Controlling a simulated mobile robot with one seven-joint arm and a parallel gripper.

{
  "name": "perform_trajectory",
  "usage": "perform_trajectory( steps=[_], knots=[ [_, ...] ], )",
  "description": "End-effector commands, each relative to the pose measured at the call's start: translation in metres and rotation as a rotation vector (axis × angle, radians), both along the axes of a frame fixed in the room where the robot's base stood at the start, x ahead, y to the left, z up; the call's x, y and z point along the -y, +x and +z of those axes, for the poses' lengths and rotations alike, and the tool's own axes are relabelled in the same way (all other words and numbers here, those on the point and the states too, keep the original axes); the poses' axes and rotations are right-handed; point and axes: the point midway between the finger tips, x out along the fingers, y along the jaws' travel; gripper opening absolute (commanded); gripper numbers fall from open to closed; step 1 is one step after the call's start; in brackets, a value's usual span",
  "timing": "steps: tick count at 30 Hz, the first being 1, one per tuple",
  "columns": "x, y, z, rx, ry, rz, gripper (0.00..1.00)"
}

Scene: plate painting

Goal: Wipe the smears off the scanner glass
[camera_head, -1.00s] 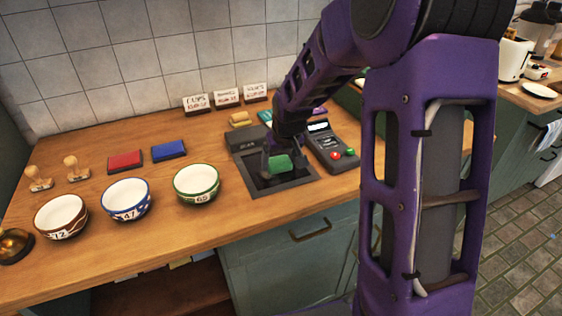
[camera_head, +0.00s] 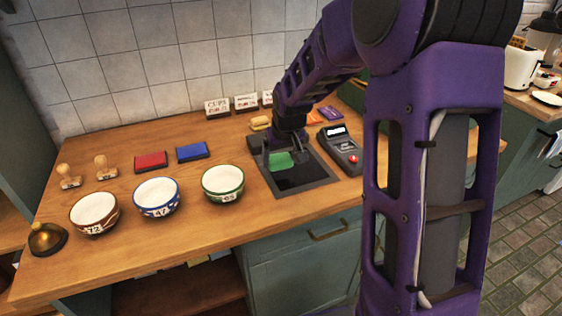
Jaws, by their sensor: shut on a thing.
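The scanner is a flat dark panel with a grey frame (camera_head: 318,184) set in the wooden counter, and its black glass (camera_head: 303,174) shows in the middle. My gripper (camera_head: 277,154) is shut on a green pad (camera_head: 280,162), which is over the back left part of the glass. The pad looks low, at or just above the surface; I cannot tell if it touches. My gripper and arm hide the scanner's back edge. I cannot make out any smears on the visible glass.
A keypad device (camera_head: 340,143) stands right of the scanner. A green-rimmed bowl (camera_head: 223,184) is close on its left, with blue (camera_head: 157,197) and brown (camera_head: 94,212) bowls beyond. A yellow block (camera_head: 260,123) and small signs (camera_head: 217,107) are behind. The counter's front edge is near.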

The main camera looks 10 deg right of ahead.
Motion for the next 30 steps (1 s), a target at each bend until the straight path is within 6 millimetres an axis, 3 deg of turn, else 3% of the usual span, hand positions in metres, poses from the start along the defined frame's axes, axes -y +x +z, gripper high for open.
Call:
perform_trajectory(
  steps=[13, 30],
  knots=[
    [-0.003, 0.005, 0.042, 0.002, -0.001, 0.0, 0.32],
    [-0.003, 0.005, 0.044, 0.002, -0.001, 0.0, 0.32]
  ],
)
